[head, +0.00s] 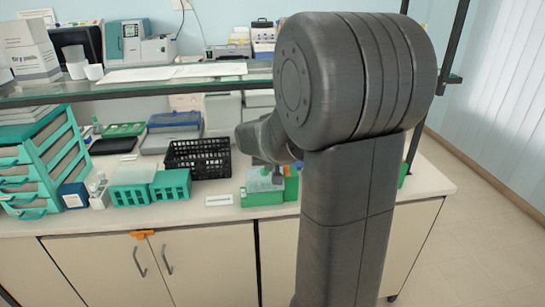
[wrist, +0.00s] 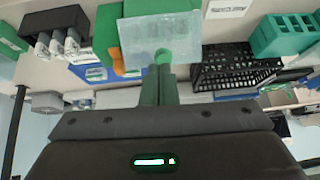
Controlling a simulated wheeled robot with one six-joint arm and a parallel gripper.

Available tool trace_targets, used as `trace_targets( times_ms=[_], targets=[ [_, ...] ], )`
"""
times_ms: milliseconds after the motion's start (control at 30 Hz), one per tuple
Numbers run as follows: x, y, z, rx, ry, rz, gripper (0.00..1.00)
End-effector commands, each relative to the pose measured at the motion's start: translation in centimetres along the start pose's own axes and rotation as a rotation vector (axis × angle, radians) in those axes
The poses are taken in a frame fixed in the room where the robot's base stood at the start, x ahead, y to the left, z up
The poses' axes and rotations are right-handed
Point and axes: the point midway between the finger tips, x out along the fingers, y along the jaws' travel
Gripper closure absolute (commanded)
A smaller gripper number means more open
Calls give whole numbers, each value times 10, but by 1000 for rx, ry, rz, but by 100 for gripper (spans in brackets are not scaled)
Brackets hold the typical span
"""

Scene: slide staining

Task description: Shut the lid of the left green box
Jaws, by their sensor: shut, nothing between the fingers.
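The left green box (head: 262,199) stands near the counter's front edge in the head view; its green side shows at the top of the wrist view (wrist: 150,7). Its pale, see-through lid (wrist: 143,40) spreads in front of my fingers, and the lid also shows above the green base in the head view (head: 258,181). I cannot tell the lid's exact angle. My gripper (wrist: 164,60) is shut and empty, its tips over or against the lid's edge; contact is unclear. In the head view my arm partly hides the gripper and the box.
A second green box with an orange part (wrist: 107,38) stands close beside it. A black basket (head: 198,158) is behind and to the left, with teal racks (head: 131,194) farther left. A white label card (head: 219,200) lies on the counter. A glass shelf (head: 150,88) runs above.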

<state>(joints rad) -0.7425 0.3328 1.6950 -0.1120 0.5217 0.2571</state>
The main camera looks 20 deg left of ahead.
Motion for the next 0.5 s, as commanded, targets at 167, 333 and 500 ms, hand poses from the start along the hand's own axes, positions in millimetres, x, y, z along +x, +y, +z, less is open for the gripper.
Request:
trace_targets(
  times_ms=[167, 333, 500],
  targets=[
    [19, -1, -4, -1, -2, 1, 100],
    [29, -2, -6, -1, 0, 0, 100],
    [31, -2, -6, -1, 1, 0, 100]
  ],
)
